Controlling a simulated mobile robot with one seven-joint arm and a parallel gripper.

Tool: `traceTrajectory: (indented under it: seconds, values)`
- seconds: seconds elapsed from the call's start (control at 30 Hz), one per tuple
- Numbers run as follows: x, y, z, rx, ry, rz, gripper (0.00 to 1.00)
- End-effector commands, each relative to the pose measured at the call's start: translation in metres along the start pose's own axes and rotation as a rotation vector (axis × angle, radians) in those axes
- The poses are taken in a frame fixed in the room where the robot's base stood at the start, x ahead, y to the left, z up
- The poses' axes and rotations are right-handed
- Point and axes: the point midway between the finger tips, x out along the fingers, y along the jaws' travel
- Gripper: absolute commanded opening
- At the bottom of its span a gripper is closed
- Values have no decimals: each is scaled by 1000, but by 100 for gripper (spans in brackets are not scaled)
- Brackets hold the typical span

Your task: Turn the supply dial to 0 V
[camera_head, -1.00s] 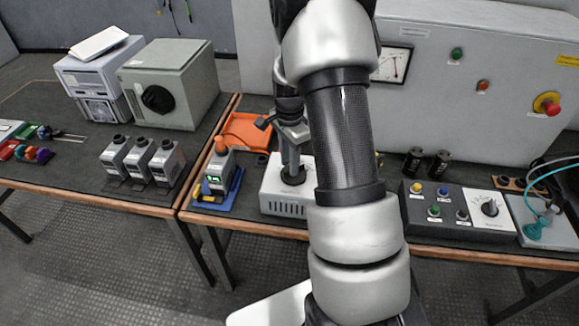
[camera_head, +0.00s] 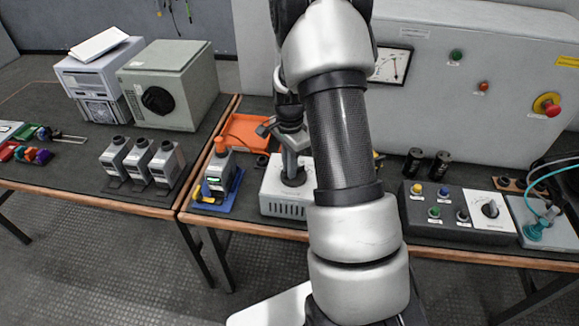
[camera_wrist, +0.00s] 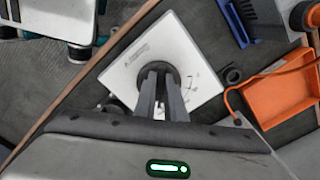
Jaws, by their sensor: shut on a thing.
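The supply (camera_head: 276,196) is a white box with a vented front, standing near the front edge of the right-hand table. Its top face also shows in the wrist view (camera_wrist: 195,62). The round black dial (camera_head: 293,178) sits on top; in the wrist view the dial (camera_wrist: 157,69) is partly covered by the fingers. My gripper (camera_wrist: 161,80) points down at the dial, with its two fingers close together on it. In the head view my gripper (camera_head: 291,165) is at the dial, partly behind my arm. The dial's pointer and the scale reading are too small or hidden to tell.
A blue-based meter (camera_head: 219,180) with an orange top stands left of the supply. An orange tray (camera_head: 245,128) lies behind it. Right of my arm is a control box (camera_head: 458,212) with several buttons and a knob. Two black capacitors (camera_head: 427,162) stand behind that box.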

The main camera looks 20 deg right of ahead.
Motion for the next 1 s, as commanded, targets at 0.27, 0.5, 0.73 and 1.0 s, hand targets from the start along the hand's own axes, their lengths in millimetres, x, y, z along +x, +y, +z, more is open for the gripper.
traceTrajectory:
  seconds: [0.27,0.5,0.73,1.0]
  values:
    - [0,2,0,-135,0,-1,0]
    - [0,5,-2,-344,1,-2,0]
    - [0,7,-3,-565,1,-2,0]
    - [-1,10,-5,-821,1,-1,0]
